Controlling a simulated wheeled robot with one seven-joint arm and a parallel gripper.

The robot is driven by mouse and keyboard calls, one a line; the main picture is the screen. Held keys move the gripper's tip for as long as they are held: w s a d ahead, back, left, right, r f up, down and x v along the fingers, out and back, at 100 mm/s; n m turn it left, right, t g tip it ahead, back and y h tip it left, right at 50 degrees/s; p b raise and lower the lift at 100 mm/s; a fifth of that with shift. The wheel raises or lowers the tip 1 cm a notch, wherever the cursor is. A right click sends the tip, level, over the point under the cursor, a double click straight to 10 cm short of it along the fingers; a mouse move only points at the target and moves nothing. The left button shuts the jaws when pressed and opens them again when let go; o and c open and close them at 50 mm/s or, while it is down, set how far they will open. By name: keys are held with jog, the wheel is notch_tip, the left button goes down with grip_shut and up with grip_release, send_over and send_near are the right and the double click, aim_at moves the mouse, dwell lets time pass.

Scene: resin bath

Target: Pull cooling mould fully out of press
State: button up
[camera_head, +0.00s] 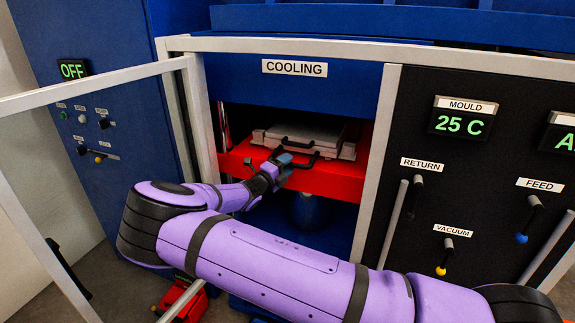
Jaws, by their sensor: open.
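The cooling mould (332,133) is a pale grey flat block with dark handles, lying on the red platen (345,173) inside the blue press under the COOLING sign. A dark handle (301,160) is at its front edge. My gripper (284,160) is open at the left part of this front handle. I cannot tell whether its fingers are around the handle or only beside it. My purple arm comes in from the lower right and covers the area below the platen.
A pale frame post (376,165) stands right of the press opening, and another (203,120) on the left. An open framed door (95,88) swings out at left. The black panel (475,75) at right reads 25 C and has several levers. The left panel (73,69) reads OFF.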

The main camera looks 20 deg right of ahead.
jog(key=shift+w+d, duration=0.15)
jog(key=shift+d, duration=0.1)
grip_shut()
jog(key=s+a, duration=1.2)
jog(key=s, duration=0.5)
jog(key=s+a, duration=1.3)
jog(key=s, duration=0.5)
jog(key=shift+a, duration=0.15)
grip_release()
jog(key=shift+w, duration=0.1)
